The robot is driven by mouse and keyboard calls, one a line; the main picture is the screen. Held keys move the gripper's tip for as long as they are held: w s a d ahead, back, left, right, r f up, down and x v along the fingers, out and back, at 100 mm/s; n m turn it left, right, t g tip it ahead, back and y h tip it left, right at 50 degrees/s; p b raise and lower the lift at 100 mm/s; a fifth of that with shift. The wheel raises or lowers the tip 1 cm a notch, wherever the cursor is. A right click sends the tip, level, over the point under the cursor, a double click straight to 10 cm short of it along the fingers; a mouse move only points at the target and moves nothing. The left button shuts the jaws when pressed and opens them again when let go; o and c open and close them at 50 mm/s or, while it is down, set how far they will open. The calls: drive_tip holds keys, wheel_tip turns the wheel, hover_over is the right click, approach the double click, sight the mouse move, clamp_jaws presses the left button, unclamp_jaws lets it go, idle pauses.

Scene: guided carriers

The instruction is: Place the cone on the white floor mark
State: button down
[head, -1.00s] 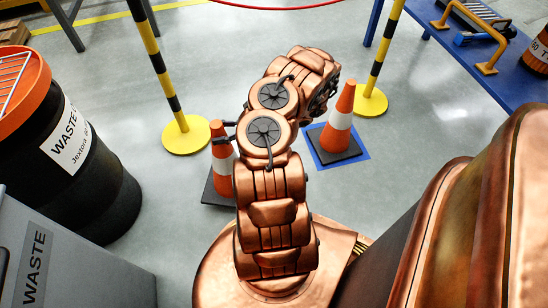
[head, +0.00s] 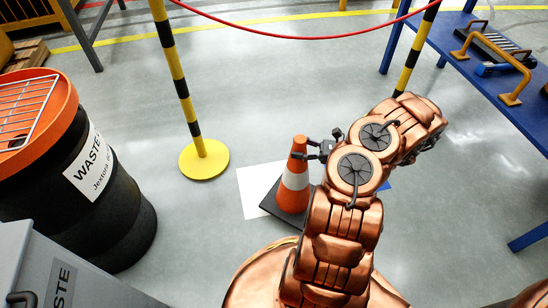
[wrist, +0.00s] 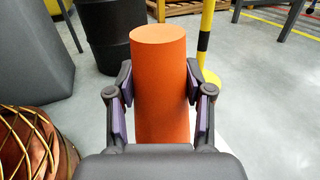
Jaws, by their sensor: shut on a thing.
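The orange and white cone (head: 295,182) stands upright on its dark square base. My gripper (head: 309,149) is shut on the upper part of the cone from the right. In the wrist view the orange cone top (wrist: 160,75) is between the two fingers (wrist: 160,98). The white floor mark (head: 253,186) shows behind and left of the cone. The base overlaps the mark's front and right part in the head view. I cannot tell whether the base touches the floor.
A yellow-black barrier post (head: 204,160) stands behind left, with a red rope (head: 300,37) strung behind. A black waste drum (head: 110,215) is at left. A blue table (head: 500,85) is at right. A blue floor mark (head: 384,186) is mostly hidden by my arm.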

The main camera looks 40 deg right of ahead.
drive_tip(key=w+a+f+b, duration=0.1)
drive_tip(key=w+f+b, duration=0.1)
drive_tip(key=w, duration=0.5)
drive_tip(key=w+a+f+b, duration=0.1)
drive_tip(key=w+f+b, duration=0.1)
drive_tip(key=w+b, duration=0.2)
drive_tip(key=shift+w+a+f, duration=0.3)
drive_tip(key=shift+w+f, duration=0.05)
drive_tip(key=shift+w, duration=1.2)
drive_tip(key=shift+f, duration=0.15)
drive_tip(key=shift+c, duration=2.3)
unclamp_jaws()
